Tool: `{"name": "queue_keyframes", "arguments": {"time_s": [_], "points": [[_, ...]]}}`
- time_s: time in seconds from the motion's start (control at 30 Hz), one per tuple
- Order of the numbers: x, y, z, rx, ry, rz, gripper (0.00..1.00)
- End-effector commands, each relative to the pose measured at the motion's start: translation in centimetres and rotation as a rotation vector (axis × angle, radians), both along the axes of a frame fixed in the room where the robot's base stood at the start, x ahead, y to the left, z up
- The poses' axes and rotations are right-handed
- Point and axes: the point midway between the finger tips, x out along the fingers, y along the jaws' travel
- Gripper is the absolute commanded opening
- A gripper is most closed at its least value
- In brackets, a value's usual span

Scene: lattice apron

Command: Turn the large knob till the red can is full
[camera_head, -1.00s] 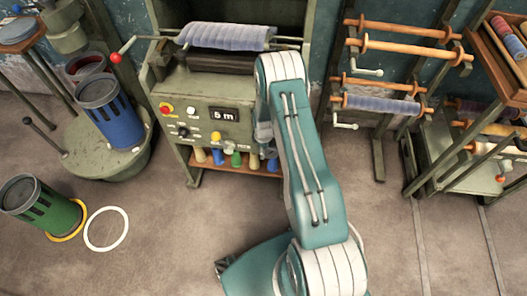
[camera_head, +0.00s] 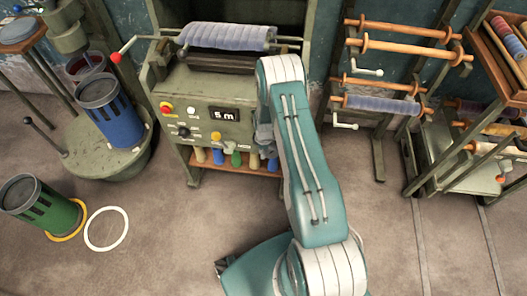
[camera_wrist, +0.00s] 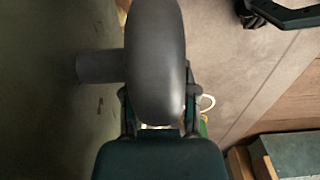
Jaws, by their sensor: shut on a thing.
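A large dark grey rounded knob (camera_wrist: 155,55) fills the middle of the wrist view, seen nearly edge-on. Its short shaft (camera_wrist: 98,67) runs left toward the green machine side. My gripper (camera_wrist: 158,112) is shut on this knob, with a finger on each side. In the head view my arm hides the knob and most of my gripper. The red can (camera_head: 84,66) stands on the round platform at the left, partly hidden behind the blue can (camera_head: 112,112). How full it is cannot be seen. The machine's display (camera_head: 223,114) appears to read 6 m.
A green can (camera_head: 45,208) stands on the floor at the left beside a yellow ring and a white ring (camera_head: 106,229). A red-tipped crank (camera_head: 115,57) sticks out of the machine. Racks of rollers (camera_head: 400,70) stand at the right. The front floor is mostly clear.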

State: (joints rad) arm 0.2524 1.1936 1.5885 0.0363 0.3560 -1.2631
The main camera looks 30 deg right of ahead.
Motion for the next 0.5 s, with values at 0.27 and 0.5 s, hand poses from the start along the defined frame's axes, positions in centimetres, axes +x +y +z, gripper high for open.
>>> {"name": "queue_keyframes", "arguments": {"time_s": [0.27, 0.5], "points": [[0.08, -0.06, 0.12, 0.055, -0.041, -0.003, 0.00], [0.08, -0.08, 0.32, 0.134, -0.094, -0.006, 0.00]]}}
